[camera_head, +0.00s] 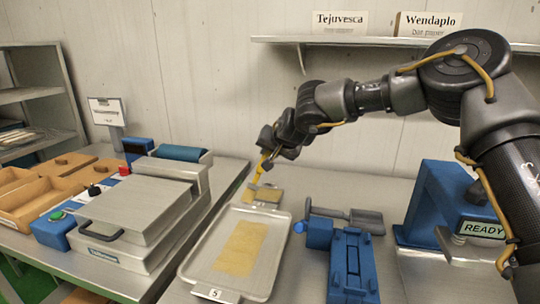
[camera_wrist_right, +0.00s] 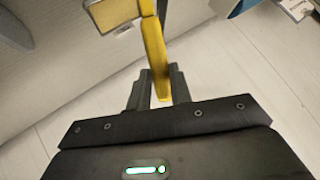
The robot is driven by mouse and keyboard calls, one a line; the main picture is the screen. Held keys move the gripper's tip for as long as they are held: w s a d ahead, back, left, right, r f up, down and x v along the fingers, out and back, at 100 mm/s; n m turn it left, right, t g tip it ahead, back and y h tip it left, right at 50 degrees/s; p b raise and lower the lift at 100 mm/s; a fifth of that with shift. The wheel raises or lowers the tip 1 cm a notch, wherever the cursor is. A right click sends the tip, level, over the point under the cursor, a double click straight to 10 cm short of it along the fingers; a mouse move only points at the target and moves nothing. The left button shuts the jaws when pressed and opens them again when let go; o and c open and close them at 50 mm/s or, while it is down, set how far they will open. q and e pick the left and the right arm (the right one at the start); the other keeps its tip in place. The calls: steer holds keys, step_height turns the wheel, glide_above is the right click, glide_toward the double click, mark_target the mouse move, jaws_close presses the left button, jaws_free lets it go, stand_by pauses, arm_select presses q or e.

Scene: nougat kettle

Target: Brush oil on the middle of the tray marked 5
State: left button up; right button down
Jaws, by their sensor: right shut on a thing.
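The tray marked 5 (camera_head: 188,262) is a shallow grey metal tray on the bench, with its number tag (camera_head: 215,294) at the front. A tan rectangular patch (camera_head: 241,248) covers its middle; whether it is oil or a sheet I cannot tell. My right gripper (camera_head: 271,152) is shut on the yellow handle of the brush (camera_head: 257,174). In the wrist view my right gripper (camera_wrist_right: 154,90) has the yellow brush handle (camera_wrist_right: 153,48) between its fingers. The broad tan brush head (camera_head: 263,195) shows at the tray's far end; contact is unclear. My left gripper is out of view.
A blue clamp-like fixture (camera_head: 350,262) and a grey flat tool (camera_head: 350,218) lie right of the tray. A metal press (camera_head: 140,220) and wooden boxes (camera_head: 45,200) are left.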

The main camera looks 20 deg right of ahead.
steer(key=shift+r, duration=0.1)
step_height(320, 180, up, 3)
steer(key=shift+f+p, duration=0.1)
steer(key=shift+p, duration=0.85)
stand_by(0.4)
